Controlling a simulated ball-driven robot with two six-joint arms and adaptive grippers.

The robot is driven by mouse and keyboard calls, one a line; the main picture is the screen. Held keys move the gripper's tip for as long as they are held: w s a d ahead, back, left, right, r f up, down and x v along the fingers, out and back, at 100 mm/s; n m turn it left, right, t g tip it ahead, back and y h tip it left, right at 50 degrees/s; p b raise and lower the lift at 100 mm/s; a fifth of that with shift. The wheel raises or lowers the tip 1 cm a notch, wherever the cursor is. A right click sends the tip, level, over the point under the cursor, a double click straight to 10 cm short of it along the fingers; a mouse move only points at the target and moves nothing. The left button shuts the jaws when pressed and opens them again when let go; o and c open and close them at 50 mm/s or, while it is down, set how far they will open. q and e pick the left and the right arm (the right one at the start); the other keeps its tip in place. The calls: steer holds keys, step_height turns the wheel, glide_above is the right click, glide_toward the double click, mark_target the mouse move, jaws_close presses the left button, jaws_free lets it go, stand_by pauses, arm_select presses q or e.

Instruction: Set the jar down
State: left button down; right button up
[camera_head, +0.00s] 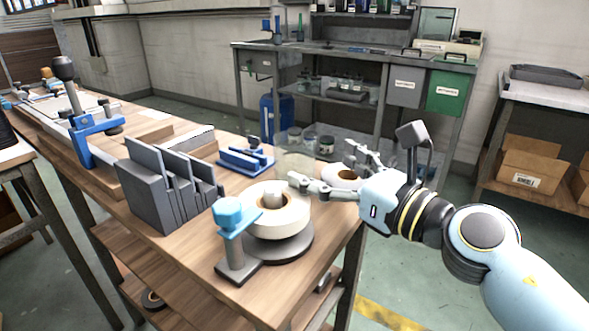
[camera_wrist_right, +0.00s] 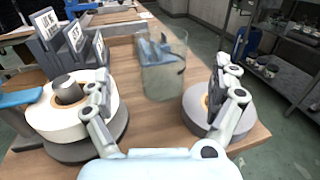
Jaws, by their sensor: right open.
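The jar is a clear, see-through glass cylinder. In the wrist view the jar (camera_wrist_right: 165,82) looks upright on the wooden bench, past my fingertips and between their lines. In the head view the jar (camera_head: 294,157) shows faintly behind the white roll, partly overlapped by a finger. My right gripper (camera_head: 324,164) is open with its fingers spread wide; it also shows in the wrist view (camera_wrist_right: 163,70). Nothing shows clamped between the fingers. Whether a fingertip touches the glass, I cannot tell. My left gripper is not in view.
A white roll (camera_head: 284,219) on a dark round base stands close to one finger, with a blue-topped post (camera_head: 231,216) beside it. Another roll (camera_wrist_right: 207,115) is near the other finger. A grey slotted rack (camera_head: 153,190) and a blue stand (camera_head: 240,161) are further left.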

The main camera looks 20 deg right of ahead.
mark_target(283, 143)
steer(key=x, duration=0.2)
steer(key=shift+w+a, duration=0.15)
steer(key=shift+w, duration=0.25)
steer(key=x, duration=0.5)
steer(key=shift+f+b, duration=0.1)
steer(key=shift+b, duration=0.25)
steer(key=c, duration=1.6)
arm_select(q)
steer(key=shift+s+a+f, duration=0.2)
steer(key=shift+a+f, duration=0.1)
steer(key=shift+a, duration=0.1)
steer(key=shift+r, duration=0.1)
